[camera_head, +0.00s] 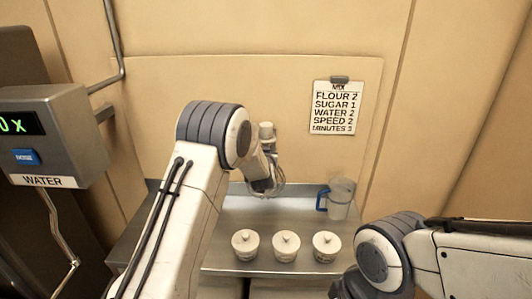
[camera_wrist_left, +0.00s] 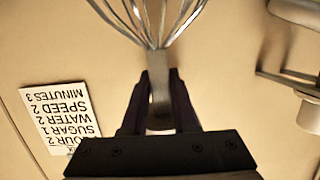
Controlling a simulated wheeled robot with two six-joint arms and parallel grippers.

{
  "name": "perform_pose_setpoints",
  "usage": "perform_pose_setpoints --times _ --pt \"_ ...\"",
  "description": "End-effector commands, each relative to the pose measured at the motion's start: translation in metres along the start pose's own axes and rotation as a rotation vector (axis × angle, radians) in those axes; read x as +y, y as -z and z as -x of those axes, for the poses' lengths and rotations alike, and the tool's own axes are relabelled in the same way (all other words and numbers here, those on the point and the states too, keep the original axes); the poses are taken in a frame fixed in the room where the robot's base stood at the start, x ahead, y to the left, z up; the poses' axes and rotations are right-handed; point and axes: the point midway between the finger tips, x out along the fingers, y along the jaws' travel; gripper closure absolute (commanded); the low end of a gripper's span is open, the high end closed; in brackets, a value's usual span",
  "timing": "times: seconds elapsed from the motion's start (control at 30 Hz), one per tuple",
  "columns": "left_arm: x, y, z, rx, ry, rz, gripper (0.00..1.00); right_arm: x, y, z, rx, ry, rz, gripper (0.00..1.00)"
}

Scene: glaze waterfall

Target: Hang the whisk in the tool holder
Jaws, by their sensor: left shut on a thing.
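My left gripper (camera_wrist_left: 160,85) is shut on the metal handle of the whisk (camera_wrist_left: 150,18). The whisk's wire loops spread beyond the fingers, at the top edge of the left wrist view. In the head view my left wrist hides most of the gripper, and the wires seem to show (camera_head: 276,188) just below it, in front of the back wall above the counter. A grey metal bracket (camera_wrist_left: 288,84) on the wall is at the right of the left wrist view; I cannot tell if it is the tool holder. My right gripper is out of view.
A metal counter (camera_head: 222,266) holds several lidded white pots, among them one in the middle (camera_head: 286,246), and a clear jug (camera_head: 341,198) with a blue handle. A recipe sheet (camera_head: 336,107) hangs on the wall. A water dispenser (camera_head: 50,135) stands at the left.

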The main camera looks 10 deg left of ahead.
Motion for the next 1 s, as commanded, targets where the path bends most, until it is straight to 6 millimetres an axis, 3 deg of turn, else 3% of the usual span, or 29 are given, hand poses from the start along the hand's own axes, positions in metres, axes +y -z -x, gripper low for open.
perform_pose_setpoints --times 0.03,0.3,0.33,0.4,0.77,1.0 --pt "-0.001 0.015 -0.001 0.037 0.003 0.006 1.0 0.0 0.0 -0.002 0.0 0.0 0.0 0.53" --pt "-0.001 0.016 0.0 0.036 0.003 0.006 1.0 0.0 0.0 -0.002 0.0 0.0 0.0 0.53" --pt "-0.001 0.016 0.0 0.036 0.003 0.006 0.61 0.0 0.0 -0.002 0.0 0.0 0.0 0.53" --pt "-0.001 0.016 0.0 0.036 0.004 0.006 0.38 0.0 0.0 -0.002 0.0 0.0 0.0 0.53" --pt "-0.002 0.011 0.004 0.029 0.005 0.005 0.38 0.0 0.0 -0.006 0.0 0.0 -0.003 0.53" --pt "0.001 0.006 0.041 0.025 0.0 0.004 0.38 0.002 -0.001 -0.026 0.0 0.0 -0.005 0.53"
